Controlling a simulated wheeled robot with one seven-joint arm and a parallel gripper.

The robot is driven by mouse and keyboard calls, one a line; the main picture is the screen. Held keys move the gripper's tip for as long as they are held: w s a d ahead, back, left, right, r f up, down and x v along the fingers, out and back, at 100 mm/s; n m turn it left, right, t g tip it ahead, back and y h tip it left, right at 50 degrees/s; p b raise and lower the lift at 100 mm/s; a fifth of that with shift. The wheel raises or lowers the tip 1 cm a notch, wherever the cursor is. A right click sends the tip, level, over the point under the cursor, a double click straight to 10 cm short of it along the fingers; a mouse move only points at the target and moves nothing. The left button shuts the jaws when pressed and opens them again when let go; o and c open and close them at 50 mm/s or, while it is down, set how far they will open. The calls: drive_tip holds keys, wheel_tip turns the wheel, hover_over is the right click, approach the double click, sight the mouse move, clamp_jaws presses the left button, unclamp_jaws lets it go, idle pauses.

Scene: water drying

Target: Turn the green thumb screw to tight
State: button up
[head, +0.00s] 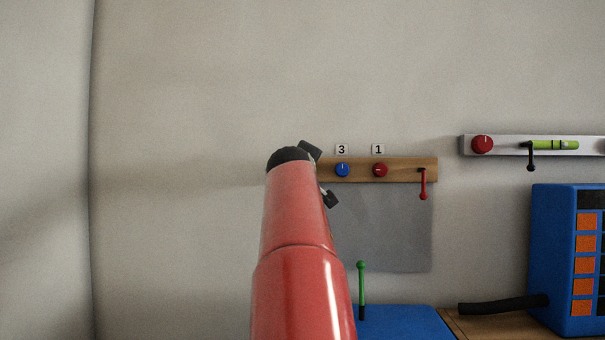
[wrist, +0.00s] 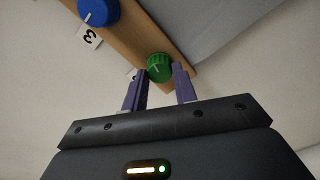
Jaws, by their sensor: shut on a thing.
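The green thumb screw (wrist: 159,67) is a round ribbed knob with a pale pointer line, mounted near the end of a wooden rail (wrist: 180,43). My gripper (wrist: 164,77) is shut on it, with one purple finger on each side of the knob. In the head view my red arm hides the green screw and most of the gripper. Only dark parts of the gripper show at the left end of the rail.
A blue knob (head: 342,170), a red knob (head: 380,170) and a red lever (head: 423,184) share the rail. A grey panel (head: 385,230) is below. A green-topped lever (head: 361,290) stands by a blue surface (head: 405,322). A blue unit (head: 555,260) stands right.

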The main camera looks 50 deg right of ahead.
drive_tip(key=shift+f+m+b, duration=0.15)
drive_tip(key=shift+m+b, duration=1.9)
drive_tip(key=shift+m, duration=14.45)
drive_tip(key=o, duration=1)
